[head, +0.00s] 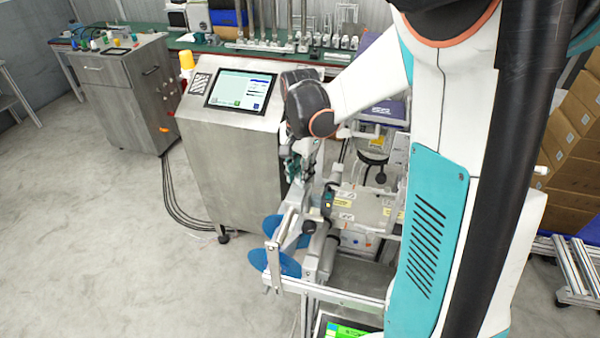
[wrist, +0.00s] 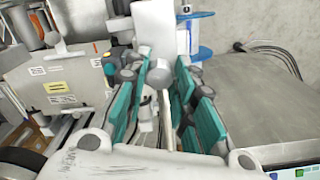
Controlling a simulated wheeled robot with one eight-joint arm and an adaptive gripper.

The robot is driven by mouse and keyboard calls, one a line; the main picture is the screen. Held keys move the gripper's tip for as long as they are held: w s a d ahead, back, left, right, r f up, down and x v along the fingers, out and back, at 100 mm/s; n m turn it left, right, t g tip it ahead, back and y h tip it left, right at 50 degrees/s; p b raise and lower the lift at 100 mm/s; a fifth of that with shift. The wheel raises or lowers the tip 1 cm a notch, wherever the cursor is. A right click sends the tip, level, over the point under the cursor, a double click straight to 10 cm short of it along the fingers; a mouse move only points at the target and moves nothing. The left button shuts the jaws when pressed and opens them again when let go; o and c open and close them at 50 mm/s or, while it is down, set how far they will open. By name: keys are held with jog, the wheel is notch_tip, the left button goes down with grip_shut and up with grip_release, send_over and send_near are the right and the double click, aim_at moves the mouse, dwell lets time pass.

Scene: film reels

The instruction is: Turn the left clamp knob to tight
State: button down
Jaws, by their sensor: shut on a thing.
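My gripper (head: 298,168) points down above the film machine, close to the right side of the steel console. In the wrist view its teal-padded fingers (wrist: 163,88) are closed around a small pale grey part, which I take to be the left clamp knob. The fingers hide most of it, and its turn angle cannot be read. A dark round knob (head: 308,227) shows lower down, beside the blue reel discs (head: 272,262), apart from my gripper. The blue reel also shows in the wrist view (wrist: 204,20).
The steel console (head: 222,160) with its screen (head: 240,90) stands close left of my gripper. A labelled machine box (head: 362,203) is close on the right. A metal frame rail (head: 335,293) runs in front. Open floor (head: 100,240) lies to the left.

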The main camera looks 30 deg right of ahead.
dwell(0.3)
jog(key=c, duration=1.3)
grip_release()
notch_tip(320, 180, up, 12)
